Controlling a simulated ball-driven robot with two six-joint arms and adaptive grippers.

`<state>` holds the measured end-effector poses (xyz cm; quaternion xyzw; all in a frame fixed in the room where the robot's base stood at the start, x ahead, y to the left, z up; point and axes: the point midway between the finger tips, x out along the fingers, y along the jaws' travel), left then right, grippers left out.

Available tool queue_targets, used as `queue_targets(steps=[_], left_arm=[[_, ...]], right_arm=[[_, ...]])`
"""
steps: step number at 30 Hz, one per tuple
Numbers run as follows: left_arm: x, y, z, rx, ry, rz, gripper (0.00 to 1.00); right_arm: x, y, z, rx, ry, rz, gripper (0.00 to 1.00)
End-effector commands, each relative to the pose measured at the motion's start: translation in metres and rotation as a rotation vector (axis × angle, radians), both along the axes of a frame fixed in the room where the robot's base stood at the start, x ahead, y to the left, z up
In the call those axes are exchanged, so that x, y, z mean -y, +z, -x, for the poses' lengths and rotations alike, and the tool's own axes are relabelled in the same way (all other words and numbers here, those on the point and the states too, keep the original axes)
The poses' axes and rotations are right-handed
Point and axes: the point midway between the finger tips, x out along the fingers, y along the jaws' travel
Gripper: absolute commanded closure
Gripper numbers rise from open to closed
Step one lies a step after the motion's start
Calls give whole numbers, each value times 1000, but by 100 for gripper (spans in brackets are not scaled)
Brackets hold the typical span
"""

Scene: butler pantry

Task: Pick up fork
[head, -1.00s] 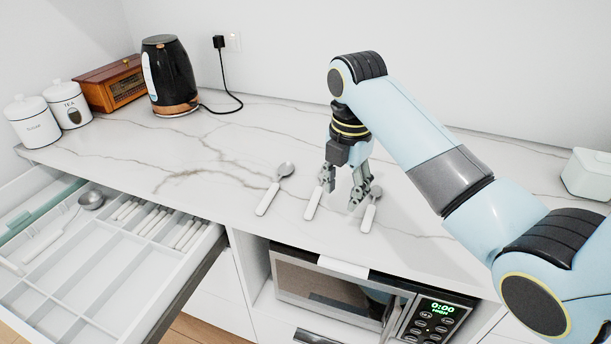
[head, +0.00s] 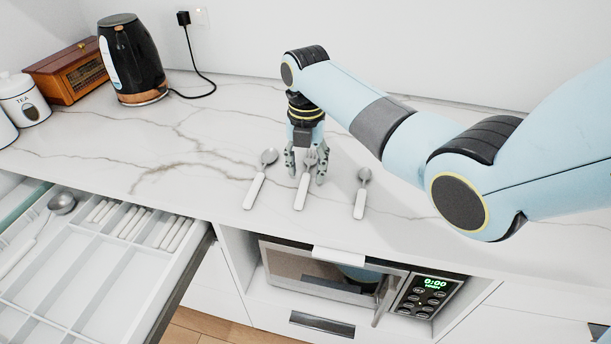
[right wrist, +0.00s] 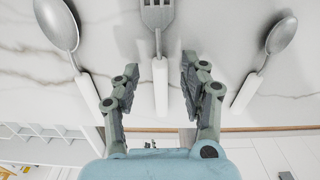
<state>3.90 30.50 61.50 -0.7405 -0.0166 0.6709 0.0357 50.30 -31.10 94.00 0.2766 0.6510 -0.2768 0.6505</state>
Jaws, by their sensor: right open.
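The fork (head: 302,189) lies on the marble counter between two spoons, its white handle toward the front edge and its metal head toward the wall. My right gripper (head: 306,178) is over the fork, pointing down, with a finger on each side of it. In the right wrist view the open fingers (right wrist: 157,84) straddle the fork's white handle (right wrist: 160,92), apart from it, and the fork's metal head (right wrist: 157,14) shows beyond them. Whether the fingertips touch the counter, I cannot tell. My left gripper is not in view.
A larger spoon (head: 256,188) lies left of the fork and a smaller spoon (head: 360,200) lies right. An open drawer (head: 90,262) with sorted cutlery is at the lower left. A microwave (head: 340,280) sits below the counter. A kettle (head: 133,62) stands at the back left.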

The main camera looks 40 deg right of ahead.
Motion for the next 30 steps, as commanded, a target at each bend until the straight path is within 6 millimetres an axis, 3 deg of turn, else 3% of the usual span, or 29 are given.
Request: queue_targets(steps=[3, 10, 20, 30], left_arm=[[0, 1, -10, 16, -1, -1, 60], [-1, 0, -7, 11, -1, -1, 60], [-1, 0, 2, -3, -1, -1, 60], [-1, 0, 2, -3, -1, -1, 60]], right_arm=[[0, -11, 0, 0, 0, 0, 56], [0, -13, 0, 1, 0, 0, 56], [0, -12, 0, 1, -1, 0, 99], [0, -12, 0, 1, -1, 0, 100]])
